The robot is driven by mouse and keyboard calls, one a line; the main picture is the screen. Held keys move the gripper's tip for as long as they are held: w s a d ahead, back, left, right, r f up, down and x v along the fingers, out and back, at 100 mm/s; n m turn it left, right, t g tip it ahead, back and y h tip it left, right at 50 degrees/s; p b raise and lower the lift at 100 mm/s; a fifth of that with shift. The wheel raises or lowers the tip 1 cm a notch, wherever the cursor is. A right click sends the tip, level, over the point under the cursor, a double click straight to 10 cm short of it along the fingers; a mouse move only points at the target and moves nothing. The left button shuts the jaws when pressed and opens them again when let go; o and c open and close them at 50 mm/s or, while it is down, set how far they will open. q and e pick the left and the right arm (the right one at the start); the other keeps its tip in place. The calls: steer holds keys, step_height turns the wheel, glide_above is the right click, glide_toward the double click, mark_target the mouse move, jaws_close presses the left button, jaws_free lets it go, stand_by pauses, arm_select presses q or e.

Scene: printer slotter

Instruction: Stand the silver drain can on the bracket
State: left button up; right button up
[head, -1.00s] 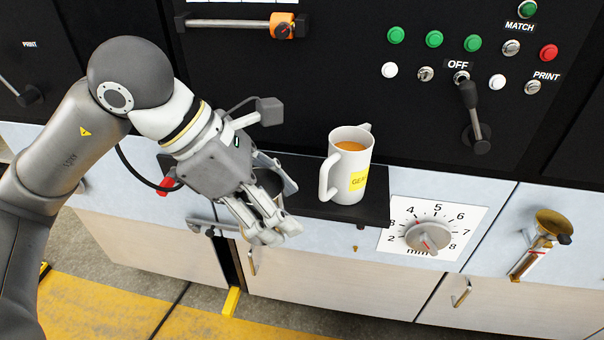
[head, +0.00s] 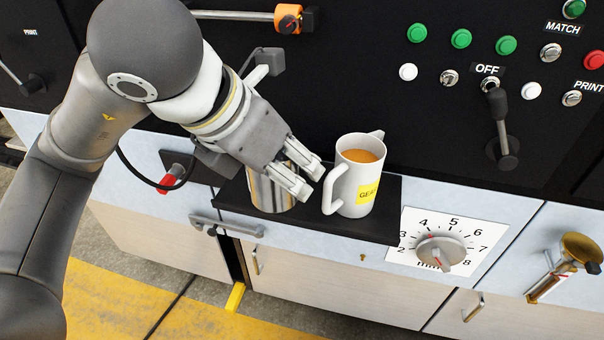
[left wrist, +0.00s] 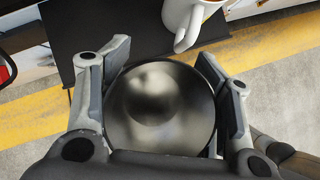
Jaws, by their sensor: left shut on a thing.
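The silver drain can (head: 268,190) is a shiny cylinder, upright as far as I can see, over the left part of the black bracket (head: 325,222). My left gripper (head: 304,176) is shut on the can, with a finger on each side of it. In the left wrist view the can (left wrist: 160,105) shows from above as a round, dark, open vessel between the two fingers. The hand hides part of its rim and upper side. I cannot tell whether its base touches the bracket. My right gripper is not in view.
A white mug (head: 358,178) with orange liquid and a yellow label stands on the bracket, close right of my fingertips. A dial (head: 440,250) is below right. The black panel with buttons and a lever (head: 502,125) rises behind. The bracket's front right is bare.

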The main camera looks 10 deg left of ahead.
arm_select(q)
steer(key=w+f, duration=0.2)
steer(key=w, duration=0.1)
steer(key=w+f+p, duration=0.1)
steer(key=w+f, duration=0.1)
steer(key=w, duration=0.1)
steer(key=w+f+p, duration=0.1)
steer(key=w+f, duration=0.2)
steer(key=shift+w+a+f, duration=0.1)
steer(key=shift+w+a, duration=0.1)
steer(key=shift+a, duration=0.15)
steer(key=f, duration=0.4)
steer(key=shift+w, duration=0.4)
steer(key=shift+f, duration=0.25)
steer(key=o, duration=0.8)
steer(key=shift+r, duration=0.1)
